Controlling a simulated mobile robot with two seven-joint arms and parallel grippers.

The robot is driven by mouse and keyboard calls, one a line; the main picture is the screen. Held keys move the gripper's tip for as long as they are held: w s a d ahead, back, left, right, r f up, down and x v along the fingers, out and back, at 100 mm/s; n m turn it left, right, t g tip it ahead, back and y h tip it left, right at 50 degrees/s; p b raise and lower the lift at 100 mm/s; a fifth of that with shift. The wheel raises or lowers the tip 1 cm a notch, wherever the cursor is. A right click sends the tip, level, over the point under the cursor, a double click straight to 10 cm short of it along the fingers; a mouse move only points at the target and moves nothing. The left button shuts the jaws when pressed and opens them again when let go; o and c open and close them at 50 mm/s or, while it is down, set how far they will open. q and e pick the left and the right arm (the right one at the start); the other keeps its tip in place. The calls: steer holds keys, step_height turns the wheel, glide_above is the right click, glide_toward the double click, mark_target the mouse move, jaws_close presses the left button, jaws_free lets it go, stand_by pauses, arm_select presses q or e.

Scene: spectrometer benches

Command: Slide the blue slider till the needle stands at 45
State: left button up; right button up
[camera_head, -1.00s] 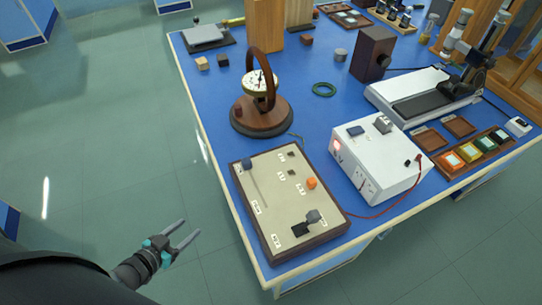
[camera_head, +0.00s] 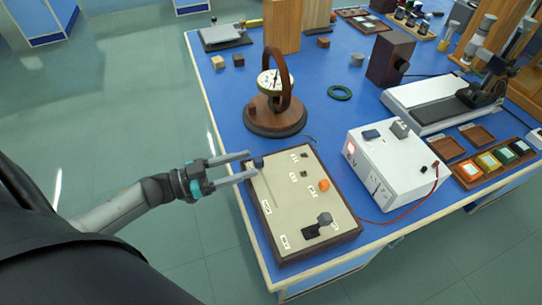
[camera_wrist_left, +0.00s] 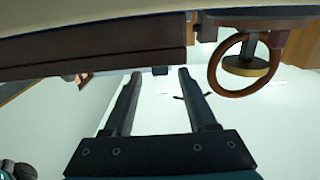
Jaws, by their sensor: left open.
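The blue slider (camera_head: 258,163) is a small dark blue knob at the far left end of a slot in the beige, brown-framed control panel (camera_head: 283,207). My left gripper (camera_head: 253,165) is open at the panel's left edge, its fingertips on either side of the knob. In the left wrist view a small dark blue block (camera_wrist_left: 160,71), likely the knob, shows between the tips. No grip on it is visible. The dial (camera_head: 276,83), with its needle, sits in an upright brown ring (camera_head: 289,75) on a round wooden base. Its numbers are too small to read. My right gripper is not in view.
The panel also carries an orange knob (camera_head: 323,185) and a dark lever switch (camera_head: 324,219). A white power box (camera_head: 386,175) with a red lead stands to its right. A green ring (camera_head: 340,92) lies behind. Open floor (camera_head: 110,150) is left of the bench.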

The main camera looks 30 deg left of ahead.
mark_target(271, 162)
arm_select(q)
steer(key=x, duration=0.7)
steer(key=shift+w, duration=0.15)
steer(key=shift+c, duration=0.4)
jaws_close()
stand_by(0.8)
